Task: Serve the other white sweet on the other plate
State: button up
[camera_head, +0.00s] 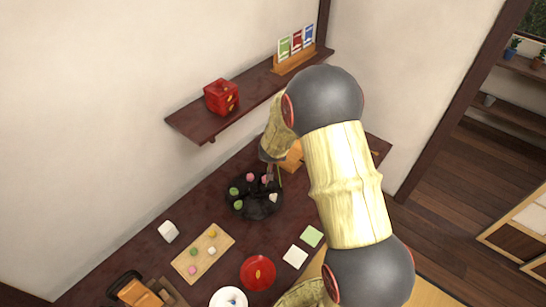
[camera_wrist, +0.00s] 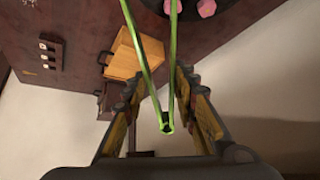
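My gripper (camera_wrist: 160,72) points down over the far part of the table. Its two fingers close in on green tongs (camera_wrist: 166,122), whose two arms stand apart and reach toward a black dish. The black dish (camera_head: 255,209) holds pink, green and white sweets; its edge also shows in the wrist view (camera_wrist: 185,10) with pink sweets. A white sweet (camera_head: 273,197) sits at the dish's right side, close to the tongs' tips. A red plate (camera_head: 245,276) with a small pale mark or item and a white plate (camera_head: 217,301) with something small on it stand at the near edge.
A wooden board (camera_head: 186,265) with several small coloured pieces lies left. A white cube (camera_head: 168,231) stands beside it. White (camera_head: 295,256) and green (camera_head: 311,236) squares lie right. An orange wooden box (camera_wrist: 123,58) stands near the gripper. A wall shelf (camera_head: 190,124) holds a red box (camera_head: 221,97).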

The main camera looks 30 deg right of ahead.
notch_tip(320, 180, down, 9)
jog(key=b, duration=0.9)
jog(key=shift+f, duration=0.15)
jog(key=shift+c, duration=0.8)
jog(key=c, duration=0.5)
notch_tip(320, 180, up, 12)
jog(key=p, duration=1.3)
grip_shut()
